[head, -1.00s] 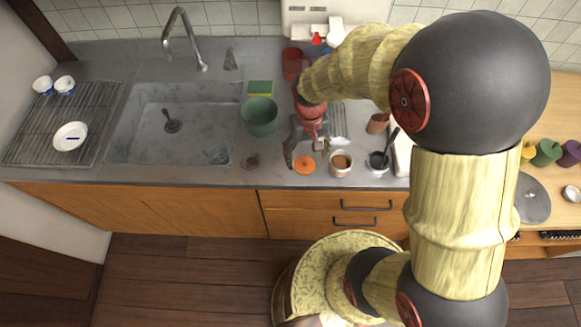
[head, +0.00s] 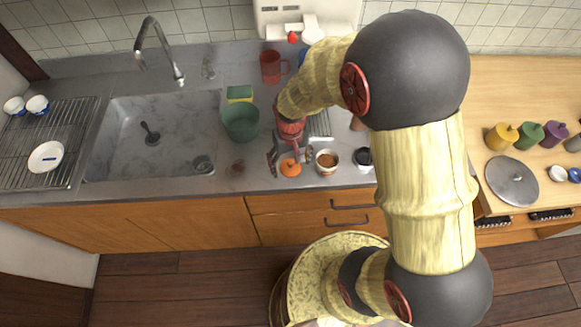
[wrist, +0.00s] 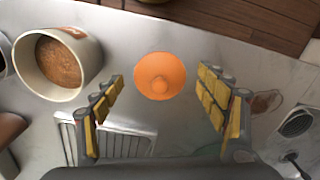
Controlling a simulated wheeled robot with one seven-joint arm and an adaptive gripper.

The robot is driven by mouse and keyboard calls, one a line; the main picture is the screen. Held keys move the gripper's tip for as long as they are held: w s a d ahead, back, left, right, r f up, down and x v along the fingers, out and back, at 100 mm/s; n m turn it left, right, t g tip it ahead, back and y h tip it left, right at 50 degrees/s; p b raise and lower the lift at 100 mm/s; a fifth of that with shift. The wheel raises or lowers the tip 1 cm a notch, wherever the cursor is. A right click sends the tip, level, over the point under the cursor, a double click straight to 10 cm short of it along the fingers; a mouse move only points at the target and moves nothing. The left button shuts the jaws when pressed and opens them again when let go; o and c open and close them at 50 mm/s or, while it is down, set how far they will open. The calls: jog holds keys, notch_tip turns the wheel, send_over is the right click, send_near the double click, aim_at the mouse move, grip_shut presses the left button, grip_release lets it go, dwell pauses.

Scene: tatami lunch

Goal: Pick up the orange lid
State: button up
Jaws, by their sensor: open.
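In the wrist view the orange lid (wrist: 160,76) shows whole, between and just beyond the fingertips. My gripper (head: 290,158) is open and empty over the counter at the lid. In the wrist view my gripper (wrist: 164,83) has its two yellow-padded fingers spread wide, one on each side of the lid, without visible contact.
A cup of brown contents (head: 327,161) stands close right of the lid; it also shows in the wrist view (wrist: 60,66). A green pot (head: 240,122), a sponge (head: 240,93) and a red mug (head: 271,67) stand behind. A brownish small object (head: 237,168) lies left.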

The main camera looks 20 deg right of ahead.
jog(key=shift+c, duration=1)
jog(key=c, duration=0.7)
jog(key=shift+c, duration=0.2)
